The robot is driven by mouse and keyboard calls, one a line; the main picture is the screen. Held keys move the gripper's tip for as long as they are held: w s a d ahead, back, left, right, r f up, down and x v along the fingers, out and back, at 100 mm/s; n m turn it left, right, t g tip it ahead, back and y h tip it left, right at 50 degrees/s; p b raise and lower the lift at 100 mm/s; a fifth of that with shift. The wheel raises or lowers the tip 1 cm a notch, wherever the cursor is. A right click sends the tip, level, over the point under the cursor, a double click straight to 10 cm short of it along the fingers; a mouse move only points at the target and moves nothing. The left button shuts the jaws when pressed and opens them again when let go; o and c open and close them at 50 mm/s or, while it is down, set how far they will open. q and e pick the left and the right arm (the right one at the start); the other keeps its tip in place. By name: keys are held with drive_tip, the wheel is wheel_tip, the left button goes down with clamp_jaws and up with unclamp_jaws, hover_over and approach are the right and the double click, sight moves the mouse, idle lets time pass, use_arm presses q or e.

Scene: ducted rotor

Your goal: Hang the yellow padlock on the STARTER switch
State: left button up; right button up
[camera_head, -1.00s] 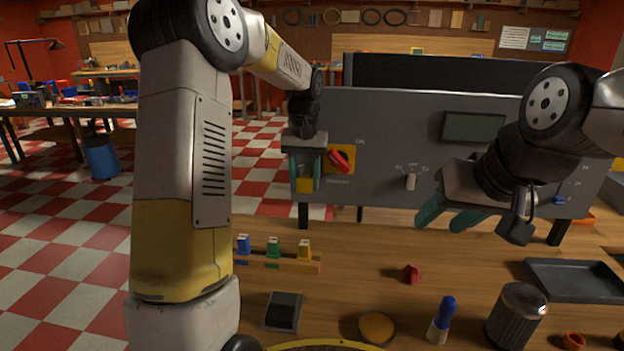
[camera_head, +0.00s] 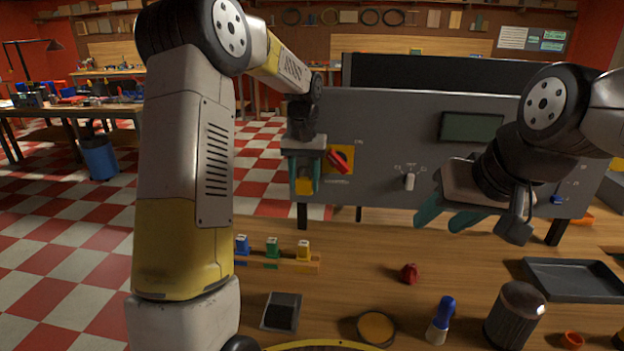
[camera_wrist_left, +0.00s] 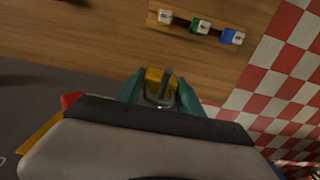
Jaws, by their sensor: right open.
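A yellow padlock (camera_wrist_left: 157,77) with a metal shackle sits between the teal fingers of my left gripper (camera_wrist_left: 160,92). The padlock also shows in the head view (camera_head: 304,186), held in front of the grey panel at its left end. My left gripper (camera_head: 306,178) is shut on it, left of a red rotary switch (camera_head: 339,160) on a yellow plate. The small labels there are too blurred to read. Whether the padlock touches the panel cannot be told. My right gripper (camera_head: 448,219) is open and empty in front of the panel's right half.
A rack (camera_head: 285,263) on the wooden bench holds blue, green and another yellow padlock. A grey selector (camera_head: 409,181) sits on the panel (camera_head: 380,120). A red part, blue-handled tool, dark cup (camera_head: 515,315) and grey tray (camera_head: 575,279) lie to the right.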

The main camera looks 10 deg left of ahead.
use_arm(q)
drive_tip(key=o, duration=0.4)
wheel_tip(320, 180, up, 8)
drive_tip(key=shift+s+f, duration=0.1)
drive_tip(key=s+a+r+t+h, duration=0.1)
drive_tip(key=s+r+t, duration=0.15)
drive_tip(key=s, duration=0.45)
drive_tip(key=s+a+r+t, duration=0.1)
drive_tip(key=s+r, duration=0.3)
drive_tip(key=s, duration=0.4)
drive_tip(key=s+f+t+h, duration=0.1)
drive_tip(key=s+f, duration=0.3)
drive_tip(key=s, duration=0.9)
drive_tip(key=shift+s+m+t, duration=0.2)
drive_tip(key=shift+m+t, duration=0.1)
drive_tip(key=shift+t, duration=0.55)
